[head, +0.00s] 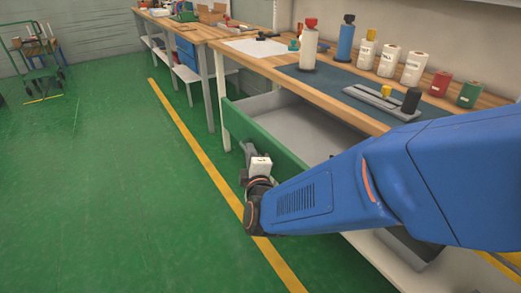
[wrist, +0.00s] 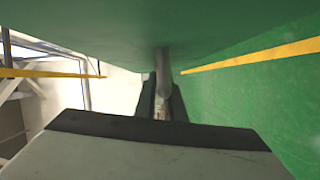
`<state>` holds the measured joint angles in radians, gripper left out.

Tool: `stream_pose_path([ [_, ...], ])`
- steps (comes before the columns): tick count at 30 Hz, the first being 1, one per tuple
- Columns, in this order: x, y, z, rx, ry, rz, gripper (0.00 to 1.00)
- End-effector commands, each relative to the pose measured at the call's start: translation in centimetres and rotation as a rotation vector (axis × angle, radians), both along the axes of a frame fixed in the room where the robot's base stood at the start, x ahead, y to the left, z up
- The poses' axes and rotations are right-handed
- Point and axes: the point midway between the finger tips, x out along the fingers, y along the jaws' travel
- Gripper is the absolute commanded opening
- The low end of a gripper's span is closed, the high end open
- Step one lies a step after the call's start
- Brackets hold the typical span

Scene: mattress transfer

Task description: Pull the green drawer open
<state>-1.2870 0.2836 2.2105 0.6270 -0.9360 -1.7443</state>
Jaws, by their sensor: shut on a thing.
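The green drawer (head: 262,137) is under the workbench and stands partly pulled out, its grey inside (head: 295,125) showing behind the green front. My gripper (head: 249,152) is at the outer face of that front, below its top edge. In the wrist view the green front (wrist: 150,22) spans the top of the picture. My gripper (wrist: 162,98) is shut on the drawer's grey handle (wrist: 162,65), with a dark finger on each side. The handle is largely hidden by my arm and gripper in the head view.
A lower shelf lies under the drawer. The green floor (head: 110,190) on the left is clear, crossed by a yellow line (head: 205,157).

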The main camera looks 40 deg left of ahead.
Motion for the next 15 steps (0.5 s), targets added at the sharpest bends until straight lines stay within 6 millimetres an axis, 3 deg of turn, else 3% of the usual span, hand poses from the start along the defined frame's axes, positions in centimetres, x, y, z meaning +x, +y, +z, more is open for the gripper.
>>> stream_pose_path([
  [14, -0.53, 0.17, -0.18, -0.002, 0.002, 0.0, 0.0],
  [15, -0.53, 0.16, -0.19, -0.002, 0.002, 0.0, 0.16],
])
